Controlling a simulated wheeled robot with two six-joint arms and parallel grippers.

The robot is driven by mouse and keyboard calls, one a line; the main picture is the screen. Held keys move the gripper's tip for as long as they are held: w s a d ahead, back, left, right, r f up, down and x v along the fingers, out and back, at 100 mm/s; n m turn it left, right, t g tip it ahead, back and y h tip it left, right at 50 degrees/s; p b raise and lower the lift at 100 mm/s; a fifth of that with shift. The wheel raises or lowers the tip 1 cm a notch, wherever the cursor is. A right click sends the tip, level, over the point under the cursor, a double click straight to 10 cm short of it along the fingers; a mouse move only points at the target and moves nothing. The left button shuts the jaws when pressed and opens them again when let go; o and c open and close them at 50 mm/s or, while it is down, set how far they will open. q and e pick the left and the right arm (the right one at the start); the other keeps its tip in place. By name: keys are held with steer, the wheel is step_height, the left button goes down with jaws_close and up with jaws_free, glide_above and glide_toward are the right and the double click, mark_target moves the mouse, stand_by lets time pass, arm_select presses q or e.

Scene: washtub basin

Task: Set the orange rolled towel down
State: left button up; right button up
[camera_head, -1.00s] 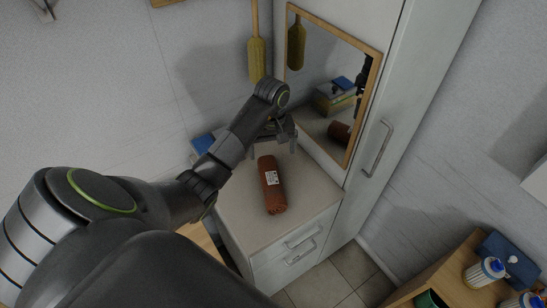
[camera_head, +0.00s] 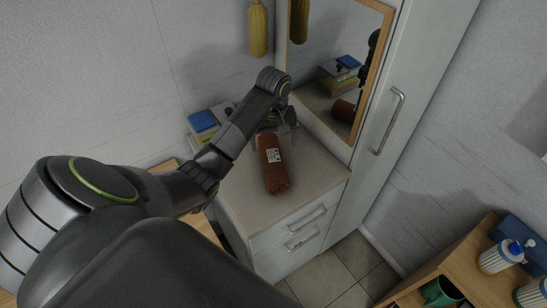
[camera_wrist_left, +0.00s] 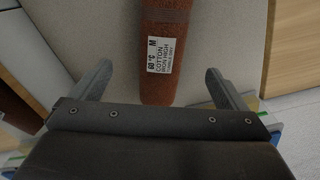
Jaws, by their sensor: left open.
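The orange rolled towel (camera_head: 275,178), a rust-brown roll with a white label, lies lengthwise on the pale top of the drawer cabinet (camera_head: 316,174). My left gripper (camera_head: 275,138) is open at the far end of the towel. In the left wrist view the towel (camera_wrist_left: 165,28) runs down between the two spread fingers of the left gripper (camera_wrist_left: 159,75), with a gap on each side. I cannot tell the exact height of the fingers over the cabinet top. My right gripper is not in view.
A wood-framed mirror (camera_head: 386,28) and a tall white cabinet (camera_head: 384,165) stand close on the right. A blue-topped stack (camera_head: 202,121) is behind my left arm. A wooden shelf with bottles (camera_head: 460,270) is at lower right. The cabinet top is clear in front of the towel.

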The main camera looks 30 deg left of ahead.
mark_target(273, 154)
arm_select(q)
step_height(273, 154, down, 4)
steer(key=b, duration=0.3)
steer(key=shift+w, duration=0.1)
steer(key=shift+f+b, duration=0.7)
steer(key=shift+b, duration=0.05)
steer(key=shift+a+f+b, duration=0.1)
steer(key=shift+f+b, duration=0.8)
steer(key=shift+b, duration=0.05)
steer(key=shift+f, duration=1.05)
steer(key=c, duration=1.2)
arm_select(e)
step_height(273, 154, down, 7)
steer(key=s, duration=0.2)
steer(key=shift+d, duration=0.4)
arm_select(q)
steer(key=shift+r, duration=0.1)
